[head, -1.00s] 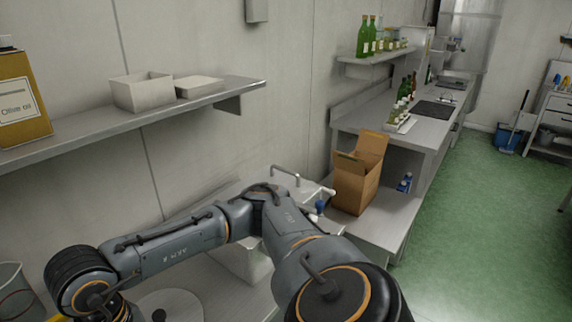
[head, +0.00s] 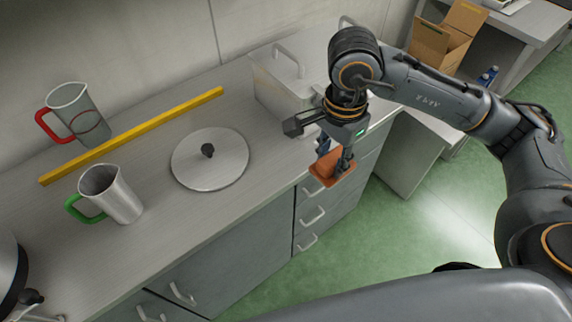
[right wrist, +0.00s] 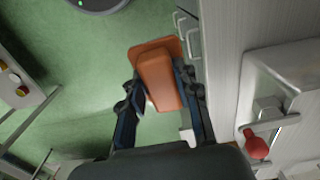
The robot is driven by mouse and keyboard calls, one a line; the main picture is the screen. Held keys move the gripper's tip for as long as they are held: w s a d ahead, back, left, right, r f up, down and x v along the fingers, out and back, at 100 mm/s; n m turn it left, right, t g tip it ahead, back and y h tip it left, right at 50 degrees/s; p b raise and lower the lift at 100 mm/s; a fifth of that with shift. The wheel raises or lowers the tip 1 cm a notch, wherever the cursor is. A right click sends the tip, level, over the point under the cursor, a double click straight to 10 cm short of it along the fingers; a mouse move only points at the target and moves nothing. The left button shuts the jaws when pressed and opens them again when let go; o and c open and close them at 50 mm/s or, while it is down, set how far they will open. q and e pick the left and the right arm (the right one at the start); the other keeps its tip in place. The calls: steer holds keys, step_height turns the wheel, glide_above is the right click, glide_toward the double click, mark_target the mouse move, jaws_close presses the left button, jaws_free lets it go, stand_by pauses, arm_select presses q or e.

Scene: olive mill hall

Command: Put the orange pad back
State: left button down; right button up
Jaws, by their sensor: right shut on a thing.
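The orange pad (head: 328,165) is a flat block on a wider flange, held in my right gripper (head: 336,158). In the head view it hangs in the air beside the counter's front edge, over the drawer side. In the right wrist view the pad (right wrist: 158,76) sits between the two fingers of the right gripper (right wrist: 158,98), over the green floor and left of the counter. The fingers are shut on its sides. My left gripper is in neither view.
The counter (head: 150,245) holds a round lid (head: 215,170), a yellow bar (head: 130,135), a red-handled jug (head: 85,120), a green-handled metal jug (head: 122,200) and a metal bin (head: 280,95). A cardboard box (head: 432,48) stands farther right. Bare counter lies around the lid.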

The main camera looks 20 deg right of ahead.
steer(key=w+a+f+p, duration=0.1)
steer(key=w+a+f, duration=0.1)
steer(key=w+f, duration=0.1)
steer(key=w+a+f+p, duration=0.2)
steer(key=w+f, duration=0.1)
steer(key=w, duration=0.1)
steer(key=w+a+f+p, duration=0.2)
steer(key=w, duration=0.2)
steer(key=shift+w+f, duration=0.35)
steer(key=shift+f, duration=0.05)
steer(key=shift+w+a+f, duration=0.15)
steer(key=shift+w+f, duration=0.2)
steer(key=shift+f, duration=0.2)
step_height(320, 180, down, 2)
steer(key=shift+f+p, duration=0.1)
steer(key=shift+p, duration=1.05)
steer(key=shift+f, duration=0.45)
